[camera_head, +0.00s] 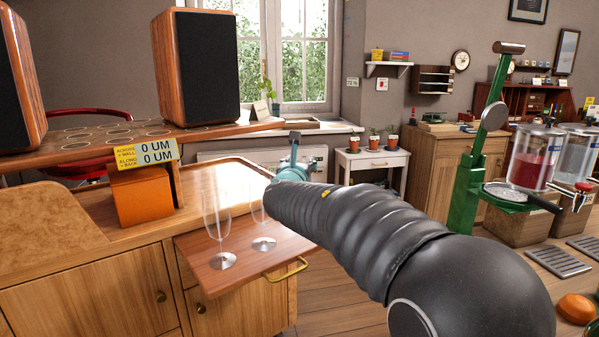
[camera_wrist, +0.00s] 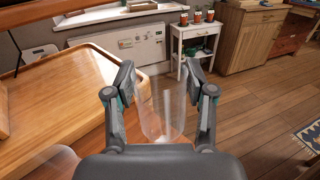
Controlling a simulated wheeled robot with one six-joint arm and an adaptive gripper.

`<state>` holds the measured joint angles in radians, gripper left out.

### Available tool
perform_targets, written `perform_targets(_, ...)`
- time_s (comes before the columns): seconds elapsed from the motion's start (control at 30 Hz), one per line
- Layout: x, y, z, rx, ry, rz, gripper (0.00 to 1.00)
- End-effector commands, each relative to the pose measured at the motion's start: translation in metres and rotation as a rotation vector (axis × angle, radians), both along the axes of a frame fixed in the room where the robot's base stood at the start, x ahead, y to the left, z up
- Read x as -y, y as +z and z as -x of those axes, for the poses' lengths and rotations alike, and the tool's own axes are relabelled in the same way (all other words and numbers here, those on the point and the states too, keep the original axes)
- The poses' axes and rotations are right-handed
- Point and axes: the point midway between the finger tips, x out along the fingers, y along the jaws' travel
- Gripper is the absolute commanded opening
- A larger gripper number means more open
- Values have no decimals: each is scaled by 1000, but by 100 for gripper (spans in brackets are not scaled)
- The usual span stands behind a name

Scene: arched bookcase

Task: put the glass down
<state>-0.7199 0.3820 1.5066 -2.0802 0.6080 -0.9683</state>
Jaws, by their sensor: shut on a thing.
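My gripper (camera_wrist: 160,86) is shut on a clear glass (camera_wrist: 161,112), which sits between its two fingers in the wrist view. The glass is see-through, so its outline is faint. In the head view my gripper (camera_head: 294,160) is small, beyond the end of my arm, and I cannot make out the held glass there. Two clear stemmed glasses stand upright on a pulled-out wooden shelf (camera_head: 208,279) in the head view: one at the front left (camera_head: 222,262) and one behind it to the right (camera_head: 263,244). My gripper is above and to the right of them in the picture.
The wooden cabinet top (camera_head: 85,240) holds an orange box (camera_head: 140,197) with a yellow sign. A speaker (camera_head: 196,68) stands behind it. A white side table (camera_head: 371,160) with potted plants stands beyond my gripper.

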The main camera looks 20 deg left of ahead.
Motion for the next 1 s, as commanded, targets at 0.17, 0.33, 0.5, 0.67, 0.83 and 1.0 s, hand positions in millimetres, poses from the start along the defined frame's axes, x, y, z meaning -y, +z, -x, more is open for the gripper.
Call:
perform_targets(0.17,0,-21,0,0,0,1,0)
perform_targets(0.33,0,-24,0,1,0,-1,0)
perform_targets(0.5,0,-25,0,0,0,-1,0)
perform_targets(0.67,0,-27,0,0,0,-1,65)
perform_targets(0.83,0,-27,0,-1,1,-1,65)
perform_targets(1.0,0,-25,0,0,1,-1,65)
